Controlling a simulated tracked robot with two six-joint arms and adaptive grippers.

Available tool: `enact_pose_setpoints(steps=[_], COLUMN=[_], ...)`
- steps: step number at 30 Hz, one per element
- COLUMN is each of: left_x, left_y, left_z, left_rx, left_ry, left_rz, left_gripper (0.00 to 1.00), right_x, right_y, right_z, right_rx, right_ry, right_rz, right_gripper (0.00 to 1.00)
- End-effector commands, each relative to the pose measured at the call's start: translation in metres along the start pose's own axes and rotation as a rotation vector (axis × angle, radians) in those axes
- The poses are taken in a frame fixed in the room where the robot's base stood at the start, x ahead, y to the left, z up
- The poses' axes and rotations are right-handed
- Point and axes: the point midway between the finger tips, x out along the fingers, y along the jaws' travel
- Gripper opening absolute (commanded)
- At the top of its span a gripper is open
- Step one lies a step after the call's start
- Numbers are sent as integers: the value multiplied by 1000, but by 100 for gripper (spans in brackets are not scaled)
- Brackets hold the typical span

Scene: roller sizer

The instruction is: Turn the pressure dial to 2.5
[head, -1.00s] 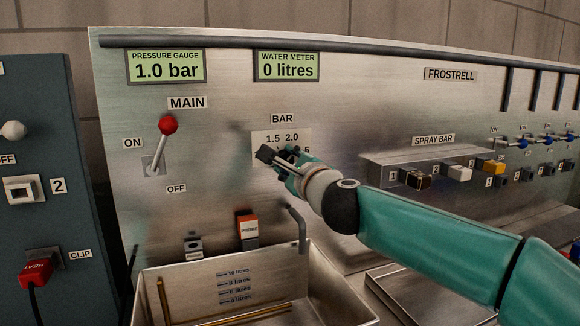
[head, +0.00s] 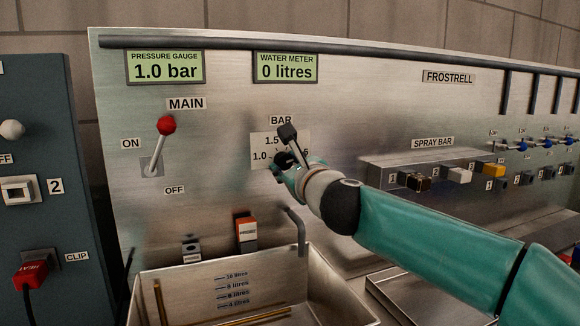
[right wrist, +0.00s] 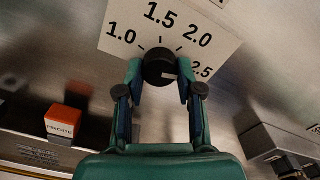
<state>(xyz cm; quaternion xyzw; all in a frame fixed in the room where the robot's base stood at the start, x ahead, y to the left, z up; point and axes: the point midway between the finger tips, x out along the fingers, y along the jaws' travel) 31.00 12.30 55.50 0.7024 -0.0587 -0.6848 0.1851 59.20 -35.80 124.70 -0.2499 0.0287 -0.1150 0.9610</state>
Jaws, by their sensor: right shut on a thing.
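The pressure dial (right wrist: 160,64) is a round black knob in front of a white scale plate marked 1.0, 1.5, 2.0 and 2.5 in the right wrist view. A short pale mark shows on the knob's lower right part, on the side of the 2.5. My right gripper (right wrist: 161,78) is shut on the dial, one finger on each side. In the head view my right gripper (head: 284,148) covers the dial and part of the scale plate (head: 258,142) below the BAR label. The pressure gauge (head: 165,68) reads 1.0 bar. My left gripper is out of view.
The red-knobbed MAIN lever (head: 163,140) stands left of the dial.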

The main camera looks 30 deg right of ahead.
Motion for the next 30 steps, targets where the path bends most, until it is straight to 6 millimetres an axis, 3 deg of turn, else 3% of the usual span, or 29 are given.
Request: enact_pose_setpoints(steps=[8, 9, 13, 23, 30], left_x=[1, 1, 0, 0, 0], left_y=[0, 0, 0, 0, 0], left_z=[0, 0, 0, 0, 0], left_rx=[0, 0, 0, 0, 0], left_ry=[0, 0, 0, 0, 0], left_rz=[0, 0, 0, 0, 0], left_gripper=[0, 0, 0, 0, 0], right_x=[2, 2, 1, -1, -25], right_y=[5, 5, 4, 2, 2], right_z=[-6, -6, -4, -1, 0], right_rx=[2, 1, 1, -1, -1], right_ry=[12, 11, 8, 2, 0], right_rz=[7, 7, 6, 4, 4], right_gripper=[1, 41, 61, 61, 61])
